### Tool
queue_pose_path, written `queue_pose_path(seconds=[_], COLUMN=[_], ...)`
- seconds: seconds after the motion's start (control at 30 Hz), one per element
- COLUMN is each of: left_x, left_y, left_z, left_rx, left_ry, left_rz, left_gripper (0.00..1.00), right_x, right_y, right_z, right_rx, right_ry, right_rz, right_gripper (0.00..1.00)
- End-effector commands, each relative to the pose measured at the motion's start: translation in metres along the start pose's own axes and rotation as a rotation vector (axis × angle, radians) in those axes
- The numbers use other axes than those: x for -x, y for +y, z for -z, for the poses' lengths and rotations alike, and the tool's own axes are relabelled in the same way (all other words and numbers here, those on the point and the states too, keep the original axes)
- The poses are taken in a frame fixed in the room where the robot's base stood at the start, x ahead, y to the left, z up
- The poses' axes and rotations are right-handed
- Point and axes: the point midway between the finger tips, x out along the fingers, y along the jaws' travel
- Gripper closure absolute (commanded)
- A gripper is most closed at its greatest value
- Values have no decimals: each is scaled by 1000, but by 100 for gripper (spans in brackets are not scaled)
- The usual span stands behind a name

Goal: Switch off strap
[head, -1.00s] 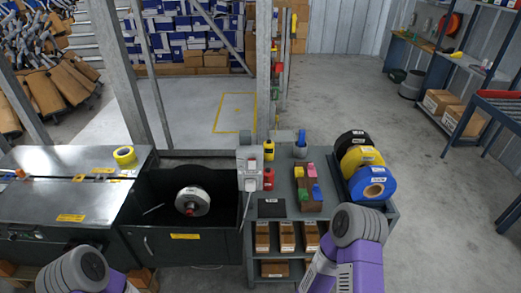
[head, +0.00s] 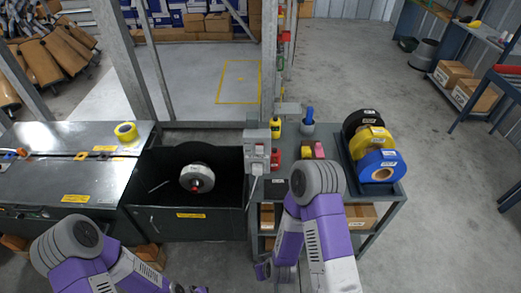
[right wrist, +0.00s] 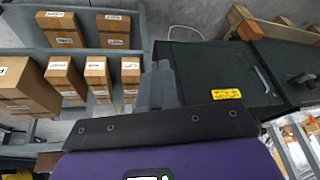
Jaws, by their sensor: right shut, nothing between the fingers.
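The strapping machine (head: 75,172) is a dark steel table at the left in the head view. Its black bin (head: 190,222) holds a strap reel (head: 197,178). A grey switch box (head: 257,135) with small reddish switches stands at the bin's right edge; which way the switches are set is too small to tell. In the right wrist view my right gripper (right wrist: 160,85) is shut and empty, pointing toward the shelf and bin front. My left gripper is not visible.
The shelf cart (head: 385,212) carries tape rolls (head: 375,140), a red bottle (head: 277,158) and a yellow bottle (head: 276,127). Cardboard boxes (right wrist: 61,77) fill its lower shelves. A metal post (head: 268,70) rises behind the switch box. The floor right of the cart is clear.

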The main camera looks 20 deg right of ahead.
Motion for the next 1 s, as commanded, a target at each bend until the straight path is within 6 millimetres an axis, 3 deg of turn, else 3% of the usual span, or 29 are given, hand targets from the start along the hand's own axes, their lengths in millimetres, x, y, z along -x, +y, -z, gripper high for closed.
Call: queue_pose_path(seconds=[0.03, 0.17, 0.3, 0.4, 0.53, 0.7, 1.0], left_x=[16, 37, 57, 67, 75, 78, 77], left_y=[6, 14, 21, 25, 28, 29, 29], left_z=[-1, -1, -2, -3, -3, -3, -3], left_rx=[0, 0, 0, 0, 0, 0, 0], left_ry=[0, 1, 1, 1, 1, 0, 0], left_rz=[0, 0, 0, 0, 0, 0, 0], left_gripper=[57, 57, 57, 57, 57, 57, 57], right_x=[19, 64, 132, 182, 229, 255, 255], right_y=[3, 17, 20, 13, 2, -6, -6], right_z=[25, 85, 144, 173, 193, 201, 202], right_rx=[125, 447, 777, 957, 1105, 1177, 1180], right_ry=[91, 311, 498, 588, 652, 680, 681], right_rz=[-79, -345, -679, -908, -1134, -1267, -1275], right_gripper=[100, 100, 100, 100, 100, 100, 100])
